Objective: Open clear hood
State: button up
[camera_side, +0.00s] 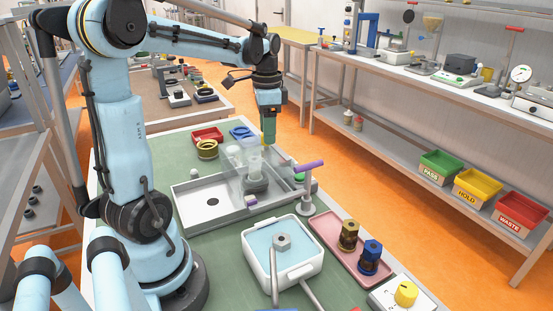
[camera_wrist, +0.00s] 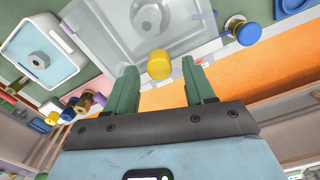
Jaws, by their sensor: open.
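The clear hood (camera_side: 237,156) is a see-through box over the grey metal tray, standing closed as far as I can tell. It also shows in the wrist view (camera_wrist: 110,22), with a round grey part visible through it. A yellow knob (camera_wrist: 159,64) sits at the hood's near edge in the wrist view. My gripper (camera_side: 268,142) points down beside the hood's far right side in the side view. In the wrist view its two green fingers (camera_wrist: 160,72) are apart, with the knob between and just beyond their tips. I see no contact.
A grey metal tray (camera_side: 188,204) lies under the hood. A post with a purple handle (camera_side: 308,166) stands right of it. In front are a white basin (camera_side: 252,259) with a hex nut and a pink tray (camera_side: 327,229) with two threaded parts. Red (camera_side: 207,135) and blue trays lie behind.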

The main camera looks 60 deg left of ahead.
jog(key=shift+f, duration=0.45)
grip_shut()
